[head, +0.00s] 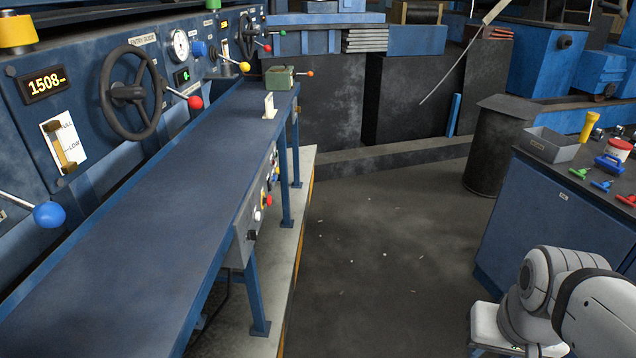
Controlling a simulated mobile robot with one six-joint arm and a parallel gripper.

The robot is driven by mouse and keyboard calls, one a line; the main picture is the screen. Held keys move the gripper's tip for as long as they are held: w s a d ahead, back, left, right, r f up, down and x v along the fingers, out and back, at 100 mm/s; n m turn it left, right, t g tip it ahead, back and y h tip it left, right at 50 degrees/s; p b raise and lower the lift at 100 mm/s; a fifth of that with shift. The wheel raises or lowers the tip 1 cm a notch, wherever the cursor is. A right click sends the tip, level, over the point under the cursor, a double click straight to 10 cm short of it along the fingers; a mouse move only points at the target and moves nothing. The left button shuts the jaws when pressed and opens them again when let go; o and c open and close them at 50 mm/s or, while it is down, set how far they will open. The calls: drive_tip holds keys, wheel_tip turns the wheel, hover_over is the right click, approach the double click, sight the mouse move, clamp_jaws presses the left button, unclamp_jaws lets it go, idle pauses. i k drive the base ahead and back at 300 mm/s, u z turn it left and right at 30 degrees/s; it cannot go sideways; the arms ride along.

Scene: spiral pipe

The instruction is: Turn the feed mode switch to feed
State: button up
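A narrow grey control panel (247,240) is fixed to the right side of the long blue bench and is seen at a steep angle. It carries several small knobs and buttons, among them a red one (268,201), a white one (258,215) and a black one (252,234). I cannot tell which of these is the feed mode switch, and no label or switch position can be read. My gripper is not in view; only my white arm links show at the bottom right, well apart from the panel.
The long blue bench (130,250) stands on blue legs at the left. Behind it is a blue machine with a handwheel (130,92), gauges and coloured levers. A blue cabinet (540,225) with tools stands at the right. The dark floor (390,260) between them is clear apart from small scraps.

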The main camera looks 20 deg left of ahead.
sight(252, 233)
drive_tip(key=u, duration=0.45)
drive_tip(key=i, duration=0.9)
drive_tip(key=u, duration=0.75)
